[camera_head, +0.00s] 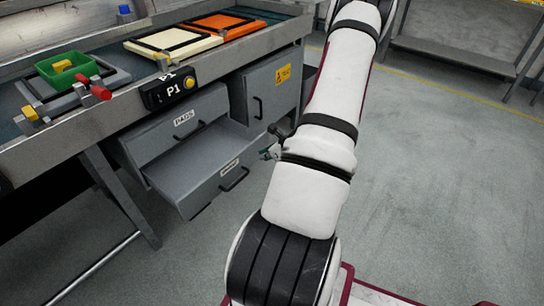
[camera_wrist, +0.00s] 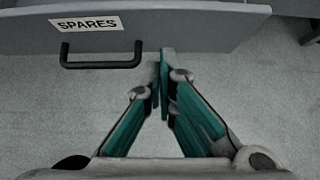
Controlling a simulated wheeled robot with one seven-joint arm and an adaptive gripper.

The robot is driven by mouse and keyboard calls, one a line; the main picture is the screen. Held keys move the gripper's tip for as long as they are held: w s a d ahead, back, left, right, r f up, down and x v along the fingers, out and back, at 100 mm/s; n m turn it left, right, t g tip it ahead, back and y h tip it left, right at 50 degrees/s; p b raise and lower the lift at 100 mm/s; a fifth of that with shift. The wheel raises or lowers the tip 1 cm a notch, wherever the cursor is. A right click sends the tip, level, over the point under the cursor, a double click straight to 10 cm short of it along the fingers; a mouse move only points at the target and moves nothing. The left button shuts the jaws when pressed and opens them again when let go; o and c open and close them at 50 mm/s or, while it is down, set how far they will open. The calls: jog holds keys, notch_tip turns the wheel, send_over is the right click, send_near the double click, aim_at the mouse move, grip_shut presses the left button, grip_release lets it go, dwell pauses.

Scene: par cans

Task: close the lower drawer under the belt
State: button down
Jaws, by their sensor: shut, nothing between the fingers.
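The lower drawer (camera_head: 215,181) under the belt is pulled out, and its open inside shows. Its grey front (camera_wrist: 200,30) fills the top of the wrist view, with a SPARES label (camera_wrist: 86,24) and a black bar handle (camera_wrist: 102,64). The handle also shows in the head view (camera_head: 235,180). My gripper (camera_wrist: 160,75) has its teal fingers shut with nothing held. The fingertips overlap the lower edge of the drawer front in the picture, right of the handle; I cannot tell whether they touch. In the head view my gripper (camera_head: 268,153) is mostly hidden behind my arm.
The upper drawer (camera_head: 188,125), labelled PADS, is above it and looks shut. A cabinet door (camera_head: 262,88) with a yellow sticker is to the right. The belt (camera_head: 110,75) carries a green bin (camera_head: 66,69) and framed panels. A table leg (camera_head: 125,195) stands left; the floor right is clear.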

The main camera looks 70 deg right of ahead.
aim_at(247, 154)
jog(key=w, duration=0.1)
jog(key=w+b, duration=0.1)
jog(key=w, duration=0.1)
jog(key=w+d, duration=0.1)
jog(key=shift+w+d+f, duration=0.1)
jog(key=shift+w+f, duration=0.3)
jog(key=w+d, duration=0.1)
jog(key=w, duration=0.4)
jog(key=w+d, duration=0.1)
jog(key=w, duration=0.5)
jog(key=w+d, duration=0.2)
jog(key=w, duration=0.4)
jog(key=shift+w, duration=0.1)
